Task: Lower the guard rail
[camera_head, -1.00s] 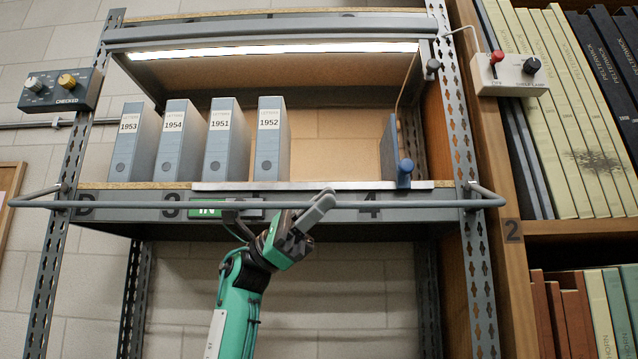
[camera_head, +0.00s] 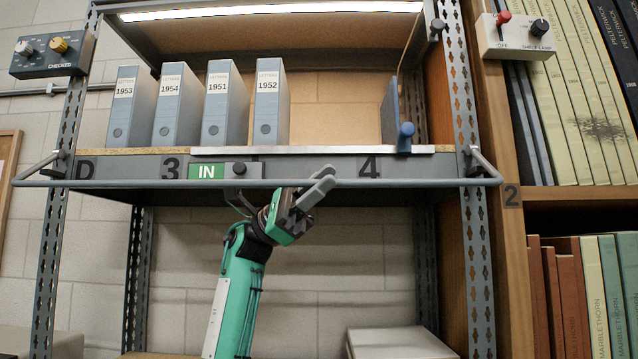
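The guard rail (camera_head: 420,183) is a long grey bar across the front of the metal shelving. Its bent ends join pivots on the two uprights. It hangs below the shelf's top edge, in front of the lower part of the label strip. My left gripper (camera_head: 318,187) is at the middle of the rail, below and left of the number 4. Its fingers appear closed around the bar and hide a short stretch of it. My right gripper is out of view.
Several grey letter boxes (camera_head: 220,105) stand on the shelf beside a blue-knobbed bookend (camera_head: 391,115). A green IN sign (camera_head: 206,172) is on the shelf front. Control boxes (camera_head: 53,54) (camera_head: 515,36) flank the shelving. A pale box (camera_head: 400,343) lies below.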

